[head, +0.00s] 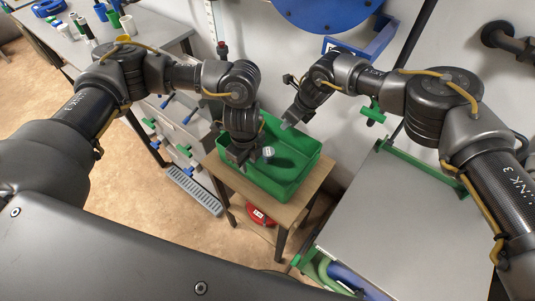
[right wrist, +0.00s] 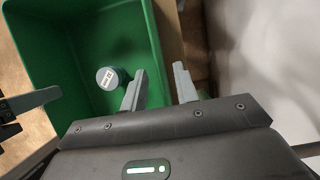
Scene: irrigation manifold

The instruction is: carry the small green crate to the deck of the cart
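The green crate (head: 296,178) stands on a small wooden-topped stand, with a small grey container with a white lid (head: 268,153) inside. My left gripper (head: 238,160) is low at the crate's left side and seems open; it also shows at the left edge of the right wrist view (right wrist: 30,112). My right gripper (head: 290,118) is at the crate's far right edge. In the right wrist view its two fingers (right wrist: 160,88) are apart, one over the crate's inside and one outside its wall. The cart's grey deck (head: 385,215) with green frame is at the right.
The wooden stand (head: 272,212) has a red round object (head: 260,216) beneath it. A blue reel (head: 325,12) hangs on the wall. The deck's visible top is bare.

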